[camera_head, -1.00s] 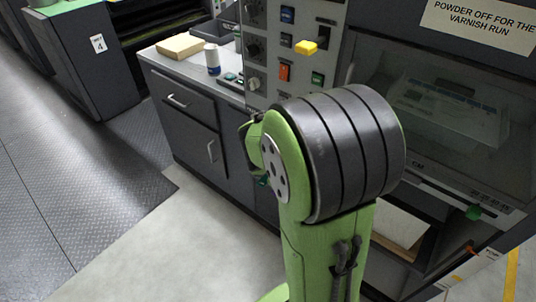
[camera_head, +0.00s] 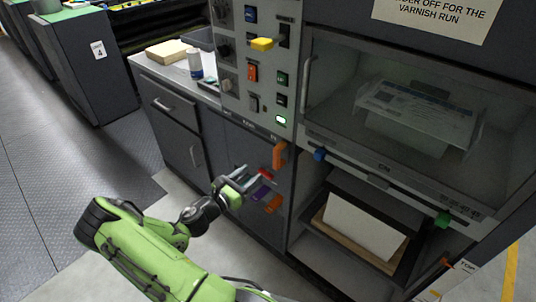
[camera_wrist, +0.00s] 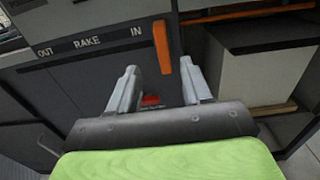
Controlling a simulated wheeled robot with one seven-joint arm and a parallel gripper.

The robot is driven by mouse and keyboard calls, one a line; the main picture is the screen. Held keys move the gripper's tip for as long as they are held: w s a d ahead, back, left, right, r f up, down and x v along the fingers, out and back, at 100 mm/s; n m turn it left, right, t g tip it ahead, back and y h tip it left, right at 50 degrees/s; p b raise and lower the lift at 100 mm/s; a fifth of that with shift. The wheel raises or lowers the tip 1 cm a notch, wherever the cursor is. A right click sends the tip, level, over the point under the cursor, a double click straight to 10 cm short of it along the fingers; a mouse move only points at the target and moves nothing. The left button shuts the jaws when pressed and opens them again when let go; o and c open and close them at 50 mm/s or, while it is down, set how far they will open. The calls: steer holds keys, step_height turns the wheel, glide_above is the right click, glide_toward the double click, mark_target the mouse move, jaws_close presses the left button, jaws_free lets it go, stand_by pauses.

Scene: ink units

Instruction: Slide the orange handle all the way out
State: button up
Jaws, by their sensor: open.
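The orange handle (camera_head: 279,156) is an upright bar on the dark cabinet front, below the control panel. In the wrist view the orange handle (camera_wrist: 162,47) stands at the IN end of a strip lettered OUT, RAKE, IN. My gripper (camera_head: 258,176) is in front of the cabinet, lower than the handle and to its left. In the wrist view the two fingers of my gripper (camera_wrist: 159,72) are apart, with nothing held between them. The handle appears beyond the fingertips; I see no contact.
Red (camera_head: 264,173), purple (camera_head: 261,192) and lower orange (camera_head: 273,204) parts lie close to the gripper. A blue knob (camera_head: 320,154) is right of the handle. An open bay with a pale stack (camera_head: 362,228) is at right. The floor (camera_head: 60,180) at left is clear.

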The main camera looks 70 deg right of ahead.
mark_target(275, 155)
steer(key=b+x, duration=0.1)
steer(key=x, duration=1.2)
steer(key=shift+s+d+b, duration=0.25)
steer(key=shift+b, duration=0.1)
steer(key=shift+c, duration=0.3)
jaws_close()
